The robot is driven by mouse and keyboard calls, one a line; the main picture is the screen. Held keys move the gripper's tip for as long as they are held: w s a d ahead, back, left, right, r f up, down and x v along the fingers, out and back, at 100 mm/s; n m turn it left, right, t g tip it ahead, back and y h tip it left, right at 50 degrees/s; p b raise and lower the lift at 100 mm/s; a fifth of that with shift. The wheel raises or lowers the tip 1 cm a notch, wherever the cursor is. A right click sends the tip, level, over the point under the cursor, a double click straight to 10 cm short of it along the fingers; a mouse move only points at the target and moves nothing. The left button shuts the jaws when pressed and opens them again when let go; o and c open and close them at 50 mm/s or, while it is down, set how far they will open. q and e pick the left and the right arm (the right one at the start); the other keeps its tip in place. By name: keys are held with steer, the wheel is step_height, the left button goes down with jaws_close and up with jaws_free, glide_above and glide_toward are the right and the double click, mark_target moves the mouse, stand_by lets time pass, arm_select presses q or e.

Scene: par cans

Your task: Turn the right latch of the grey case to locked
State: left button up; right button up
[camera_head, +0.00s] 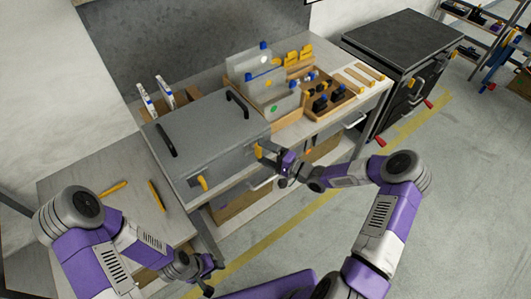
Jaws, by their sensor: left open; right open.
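The grey case (205,130) sits closed on the bench, with two black handles on its lid. Its left latch (202,184) is yellow and hangs on the front face near the left end. Its right latch (259,151) is yellow too, on the front face near the right end. My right gripper (270,157) is open at the right latch, with its fingers close to it; whether they touch it I cannot tell. The fingers partly hide that area. My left gripper (211,276) is open and empty, low in front of the bench.
Grey bins (272,95) and a wooden tray (325,97) of small parts stand right of the case. Yellow-handled tools (156,195) lie on the bench at left. A dark cabinet (402,42) stands at the right. The floor (460,190) at right is clear.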

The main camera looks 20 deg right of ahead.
steer(key=v, duration=0.7)
steer(key=shift+s+d, duration=0.2)
steer(key=shift+a+f, duration=0.1)
steer(key=s+a+f+n+g+h, duration=0.2)
steer(key=s+a+f+g+h, duration=0.35)
steer(key=a+f, duration=0.55)
steer(key=s+f+n+g+h, duration=0.1)
steer(key=s+f+n+g, duration=0.1)
steer(key=s, duration=0.6)
steer(key=s+a+f+n+g+h, duration=0.1)
steer(key=s+f+n+g, duration=0.2)
steer(key=s, duration=0.6)
steer(key=shift+a+f+g, duration=0.25)
steer(key=shift+f+g, duration=0.55)
steer(key=shift+g, duration=0.35)
steer(key=shift+s, duration=0.1)
